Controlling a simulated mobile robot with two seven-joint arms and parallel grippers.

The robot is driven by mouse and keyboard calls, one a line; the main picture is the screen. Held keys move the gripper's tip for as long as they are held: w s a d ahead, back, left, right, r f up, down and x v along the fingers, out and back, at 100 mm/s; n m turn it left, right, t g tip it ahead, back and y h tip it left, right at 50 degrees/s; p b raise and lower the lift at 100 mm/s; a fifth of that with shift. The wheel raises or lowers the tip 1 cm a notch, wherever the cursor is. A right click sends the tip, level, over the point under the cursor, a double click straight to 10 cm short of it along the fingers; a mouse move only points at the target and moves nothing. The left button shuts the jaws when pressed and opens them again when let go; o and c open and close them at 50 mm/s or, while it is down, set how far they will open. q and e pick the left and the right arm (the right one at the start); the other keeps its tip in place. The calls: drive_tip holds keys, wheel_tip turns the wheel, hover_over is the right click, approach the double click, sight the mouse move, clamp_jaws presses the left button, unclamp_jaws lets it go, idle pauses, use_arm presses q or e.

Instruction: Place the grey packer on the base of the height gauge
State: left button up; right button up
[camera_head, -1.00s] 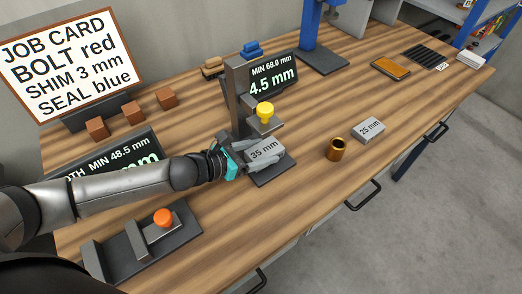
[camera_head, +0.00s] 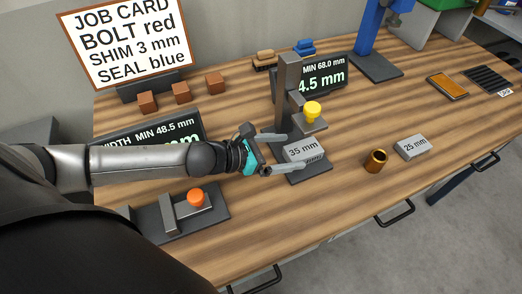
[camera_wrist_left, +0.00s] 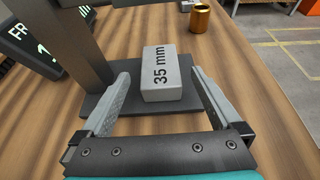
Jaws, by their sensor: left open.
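The grey packer marked 35 mm (camera_head: 303,150) lies on the dark base of the height gauge (camera_head: 312,175), below the yellow knob (camera_head: 312,109). In the left wrist view the packer (camera_wrist_left: 166,75) rests flat on the base plate (camera_wrist_left: 125,105). My left gripper (camera_head: 294,152) is open, with its fingers spread on either side of the packer. In the left wrist view the fingers (camera_wrist_left: 162,98) stand apart from the packer, with gaps on both sides. My right gripper is not in view.
Another grey packer marked 25 mm (camera_head: 412,147) and a brass cylinder (camera_head: 375,161) stand to the right. A width gauge with an orange knob (camera_head: 196,197) is at the front left. Displays, brown blocks and a job card (camera_head: 125,42) stand behind.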

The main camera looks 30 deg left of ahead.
use_arm(q)
drive_tip(key=shift+v, duration=3.8)
